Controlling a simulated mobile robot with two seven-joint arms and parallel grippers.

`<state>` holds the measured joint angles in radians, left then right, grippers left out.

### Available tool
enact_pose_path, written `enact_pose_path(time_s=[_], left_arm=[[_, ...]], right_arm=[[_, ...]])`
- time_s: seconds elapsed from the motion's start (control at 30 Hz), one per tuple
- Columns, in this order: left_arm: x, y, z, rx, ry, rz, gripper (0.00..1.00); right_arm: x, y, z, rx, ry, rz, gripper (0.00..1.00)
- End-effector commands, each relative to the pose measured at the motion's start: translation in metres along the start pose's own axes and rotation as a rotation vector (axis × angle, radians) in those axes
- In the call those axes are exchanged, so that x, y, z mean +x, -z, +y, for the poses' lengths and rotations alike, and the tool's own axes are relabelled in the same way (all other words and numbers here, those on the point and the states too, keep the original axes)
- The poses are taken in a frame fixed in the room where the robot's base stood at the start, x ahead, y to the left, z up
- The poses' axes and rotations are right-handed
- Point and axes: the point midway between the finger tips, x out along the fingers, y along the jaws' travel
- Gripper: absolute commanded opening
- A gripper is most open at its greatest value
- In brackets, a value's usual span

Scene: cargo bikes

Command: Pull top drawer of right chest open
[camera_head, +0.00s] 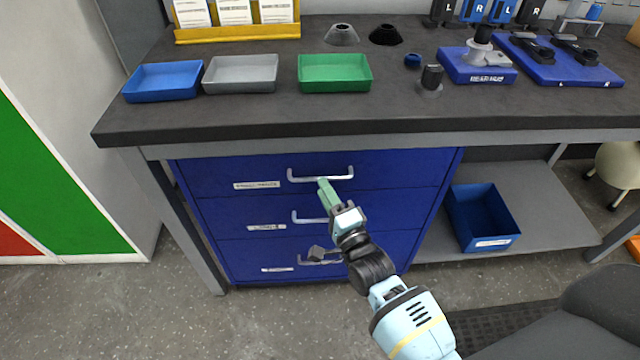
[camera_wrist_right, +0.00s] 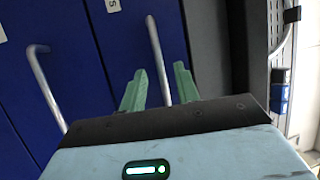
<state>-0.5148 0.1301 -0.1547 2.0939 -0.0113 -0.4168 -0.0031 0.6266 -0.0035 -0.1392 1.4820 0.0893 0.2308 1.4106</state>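The blue chest of drawers (camera_head: 215,215) stands under the workbench, with three drawers that look shut. Its top drawer (camera_head: 400,172) has a pale bar handle (camera_head: 300,179) and a white label. I cannot tell whether either finger touches the bar. The middle drawer's handle (camera_wrist_right: 45,88) lies left of the fingers there. My left gripper is not in view.
The dark bench top (camera_head: 270,113) overhangs the chest. It carries blue (camera_head: 163,81), grey (camera_head: 240,74) and green (camera_head: 334,73) trays, and blue fixtures at the right. A blue bin (camera_head: 482,217) sits on the lower shelf (camera_head: 560,230).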

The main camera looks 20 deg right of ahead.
Motion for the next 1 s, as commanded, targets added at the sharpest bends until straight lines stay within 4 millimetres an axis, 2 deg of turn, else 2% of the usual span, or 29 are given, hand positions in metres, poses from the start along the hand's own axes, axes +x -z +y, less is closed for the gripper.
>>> enact_pose_path(time_s=[0.2, 0.57, 0.83, 1.0], left_arm=[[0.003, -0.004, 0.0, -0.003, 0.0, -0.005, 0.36], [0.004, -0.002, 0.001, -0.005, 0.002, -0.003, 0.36], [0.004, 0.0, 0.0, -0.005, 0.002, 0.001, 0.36], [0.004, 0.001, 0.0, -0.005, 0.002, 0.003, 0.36]], right_arm=[[0.024, 0.0, 0.001, 0.001, -0.001, 0.0, 0.32], [0.03, 0.0, 0.0, 0.0, -0.002, 0.0, 0.32], [0.03, 0.0, 0.0, 0.0, -0.002, 0.0, 0.0], [0.029, 0.0, 0.001, 0.0, -0.002, 0.0, 0.0]])
